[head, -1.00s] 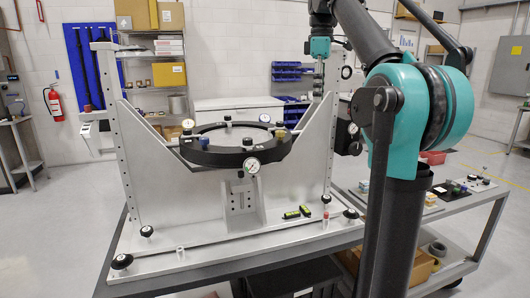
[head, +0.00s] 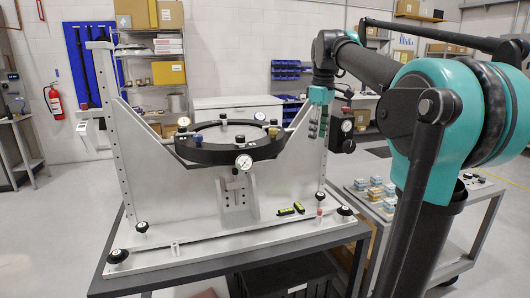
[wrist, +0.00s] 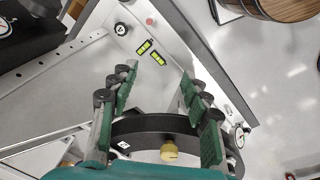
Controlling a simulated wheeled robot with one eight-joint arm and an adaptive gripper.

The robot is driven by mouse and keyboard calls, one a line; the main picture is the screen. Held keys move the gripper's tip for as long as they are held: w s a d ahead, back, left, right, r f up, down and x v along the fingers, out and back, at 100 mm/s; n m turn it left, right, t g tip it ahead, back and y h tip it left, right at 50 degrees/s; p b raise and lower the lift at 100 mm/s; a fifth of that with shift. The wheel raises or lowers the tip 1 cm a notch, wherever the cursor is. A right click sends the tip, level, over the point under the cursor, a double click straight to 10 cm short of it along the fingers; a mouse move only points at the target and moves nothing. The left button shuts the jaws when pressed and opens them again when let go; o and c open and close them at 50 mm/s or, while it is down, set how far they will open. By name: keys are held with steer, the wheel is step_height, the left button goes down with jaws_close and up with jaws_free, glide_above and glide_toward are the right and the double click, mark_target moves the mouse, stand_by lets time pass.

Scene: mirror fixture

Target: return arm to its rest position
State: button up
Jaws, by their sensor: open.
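My gripper (head: 318,126) hangs pointing down near the right upright of the grey mirror fixture (head: 160,200) in the head view. In the wrist view my gripper (wrist: 157,80) has its green fingers spread apart with nothing between them. The black ring (head: 190,153) sits in the fixture, left of my gripper. Part of the ring shows behind and between the fingers in the wrist view (wrist: 140,126), with a yellow knob (wrist: 169,150) on it. I cannot tell the exact gap between gripper and fixture.
Dial gauges (head: 243,162) and knobs surround the ring. Two yellow-green levels (head: 292,210) lie on the fixture base. A cart (head: 480,215) with several small boxes stands at the right. A round wooden object (wrist: 275,8) shows in the wrist view. Floor at the left is open.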

steer(key=s+f+m+t, duration=0.1)
steer(key=s+f+m, duration=0.2)
steer(key=s+f, duration=0.4)
steer(key=s+d+f+m+t, duration=0.1)
steer(key=s+f+m, duration=0.3)
steer(key=f, duration=1.5)
steer(key=s+d+f+m+t, duration=0.1)
steer(key=s+f+m, duration=0.2)
steer(key=s+f, duration=0.8)
steer(key=shift+s+f, duration=0.4)
steer(key=shift+f, duration=0.55)
